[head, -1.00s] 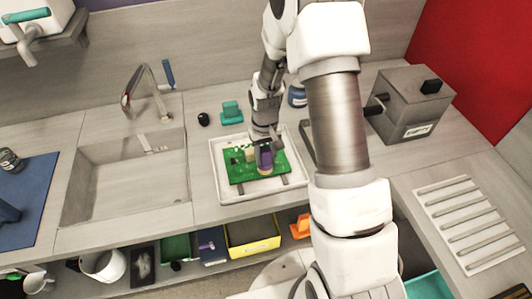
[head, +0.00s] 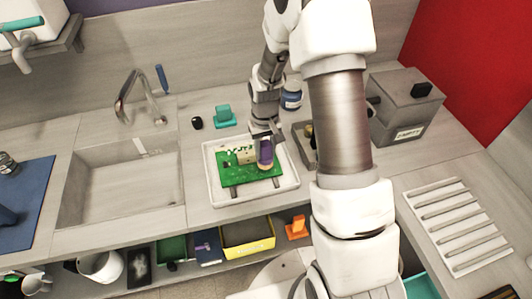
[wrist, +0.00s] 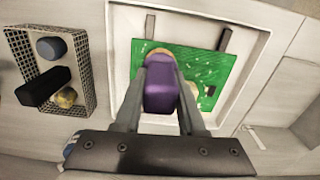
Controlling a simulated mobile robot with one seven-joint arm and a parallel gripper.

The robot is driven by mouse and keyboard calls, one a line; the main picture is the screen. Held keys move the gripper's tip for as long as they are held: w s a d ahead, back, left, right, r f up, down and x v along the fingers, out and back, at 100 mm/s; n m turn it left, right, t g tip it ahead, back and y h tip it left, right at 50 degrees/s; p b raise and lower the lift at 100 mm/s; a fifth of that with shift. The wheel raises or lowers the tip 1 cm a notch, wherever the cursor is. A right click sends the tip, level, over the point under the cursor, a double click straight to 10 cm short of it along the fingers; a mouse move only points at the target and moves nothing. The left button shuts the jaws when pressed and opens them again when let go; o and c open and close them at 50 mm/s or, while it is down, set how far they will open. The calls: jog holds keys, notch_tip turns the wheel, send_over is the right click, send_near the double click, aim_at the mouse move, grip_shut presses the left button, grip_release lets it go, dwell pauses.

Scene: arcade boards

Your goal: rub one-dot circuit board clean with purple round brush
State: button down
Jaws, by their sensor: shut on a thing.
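The green circuit board (head: 236,177) lies in a white tray (head: 216,196) on the counter, with pale marks on its surface. It also shows in the wrist view (wrist: 208,69). My gripper (head: 265,141) is shut on the purple brush (head: 265,154), one finger on each side of it. A dot mark on the board cannot be made out.
A wire basket (wrist: 20,40) with a few items stands beside the tray. A teal object (head: 224,117), a black knob-like item (head: 197,123) and a blue jar (head: 291,98) stand behind it. A sink (head: 120,185) is at left, a grey box (head: 400,108) at right.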

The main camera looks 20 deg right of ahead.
aim_at(265, 143)
jog(key=shift+r+p, duration=1.1)
jog(key=shift+r, duration=1.05)
jog(key=shift+f, duration=0.1)
